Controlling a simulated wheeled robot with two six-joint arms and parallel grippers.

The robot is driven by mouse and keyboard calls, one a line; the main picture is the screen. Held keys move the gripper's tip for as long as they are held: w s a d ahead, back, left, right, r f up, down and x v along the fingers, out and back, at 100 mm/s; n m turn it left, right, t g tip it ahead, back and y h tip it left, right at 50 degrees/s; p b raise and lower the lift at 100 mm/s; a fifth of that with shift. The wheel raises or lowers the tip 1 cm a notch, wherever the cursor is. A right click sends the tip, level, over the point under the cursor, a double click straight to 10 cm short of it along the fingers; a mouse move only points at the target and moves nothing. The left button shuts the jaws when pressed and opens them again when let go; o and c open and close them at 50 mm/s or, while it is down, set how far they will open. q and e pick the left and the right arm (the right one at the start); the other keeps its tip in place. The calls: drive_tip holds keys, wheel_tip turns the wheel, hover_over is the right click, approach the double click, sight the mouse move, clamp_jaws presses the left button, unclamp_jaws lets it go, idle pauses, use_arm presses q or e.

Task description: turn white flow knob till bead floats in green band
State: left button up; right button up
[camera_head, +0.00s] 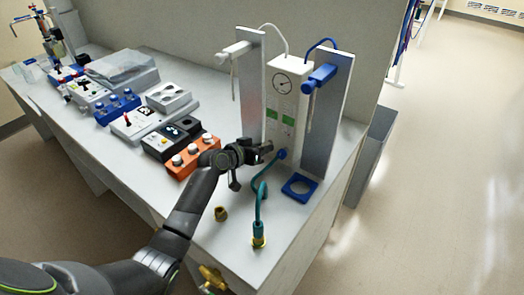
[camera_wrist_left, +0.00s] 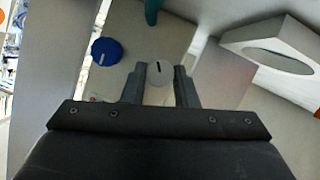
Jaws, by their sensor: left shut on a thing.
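The bead is too small to make out. My left gripper (camera_head: 264,150) reaches in from the left to the panel's lower front. In the left wrist view, the white knob (camera_wrist_left: 159,73), with a dark pointer line, sits between the fingers, which are shut on it. In the head view the gripper hides this knob. A blue knob (camera_wrist_left: 106,51) is beside it, also visible in the head view (camera_head: 282,154). My right gripper is not in view.
Grey upright plates flank the panel, with a white valve (camera_head: 235,52) and a blue valve (camera_head: 321,75). A teal hose (camera_head: 261,200) runs down in front. An orange box (camera_head: 193,157) stands left.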

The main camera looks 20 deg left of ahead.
use_arm(q)
drive_tip(key=shift+a+f+n+h+b, duration=0.1)
drive_tip(key=shift+a+n+h+b, duration=0.05)
drive_tip(key=shift+n+h+b, duration=1.1)
drive_tip(key=shift+n+y, duration=0.25)
drive_tip(key=shift+n, duration=0.1)
drive_tip(key=o, duration=1)
drive_tip(key=shift+b+v, duration=1.25)
drive_tip(key=shift+v, duration=7.45)
drive_tip(key=shift+w, duration=0.1)
